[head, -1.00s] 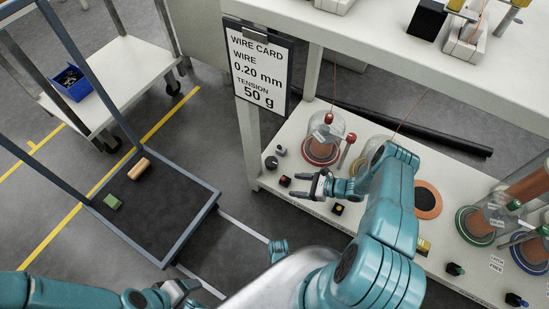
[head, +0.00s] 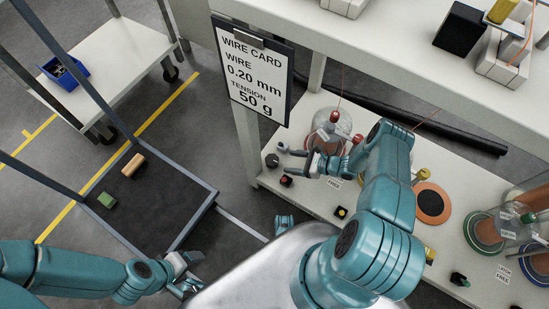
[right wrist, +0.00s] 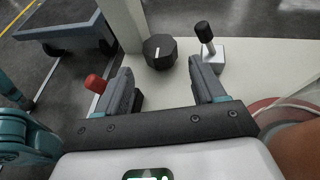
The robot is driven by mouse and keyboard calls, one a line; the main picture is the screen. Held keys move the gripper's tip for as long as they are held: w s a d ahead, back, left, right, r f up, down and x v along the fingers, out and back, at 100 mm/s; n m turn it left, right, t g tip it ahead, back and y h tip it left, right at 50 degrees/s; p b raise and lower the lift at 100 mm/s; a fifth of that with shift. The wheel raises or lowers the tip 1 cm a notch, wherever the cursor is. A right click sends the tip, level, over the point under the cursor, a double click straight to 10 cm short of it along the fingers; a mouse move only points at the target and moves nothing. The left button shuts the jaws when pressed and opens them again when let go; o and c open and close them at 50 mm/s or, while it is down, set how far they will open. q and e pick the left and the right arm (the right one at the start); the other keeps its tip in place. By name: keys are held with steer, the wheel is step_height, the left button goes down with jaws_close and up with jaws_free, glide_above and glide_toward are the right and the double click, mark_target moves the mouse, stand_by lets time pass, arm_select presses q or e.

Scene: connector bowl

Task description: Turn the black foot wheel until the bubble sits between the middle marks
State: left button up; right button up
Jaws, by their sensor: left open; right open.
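A black round wheel with a white mark on its top (right wrist: 159,51) stands on the white bench top. In the right wrist view it sits just beyond and between the fingertips of my right gripper (right wrist: 162,72), which is open and empty. The same black wheel (head: 271,160) shows near the bench's left end in the head view, left of my right gripper (head: 304,160). My left gripper (head: 185,274) is open and empty, low over the floor at the lower left. I cannot make out a bubble or its marks in either view.
A small lever with a black knob (right wrist: 205,38) stands close to the right fingertip. A red button (head: 286,181) is near the bench's front edge. A glass-covered spool (head: 330,128) stands behind the gripper. The wire card (head: 252,72) hangs at the bench corner.

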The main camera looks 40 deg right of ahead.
steer(key=b+x, duration=0.1)
steer(key=x, duration=0.6)
steer(key=shift+s+a+f+b, duration=0.1)
steer(key=shift+f+b, duration=0.05)
steer(key=shift+b, duration=0.15)
steer(key=shift+w+a+f, duration=0.2)
steer(key=shift+w+a, duration=0.2)
steer(key=shift+w, duration=0.2)
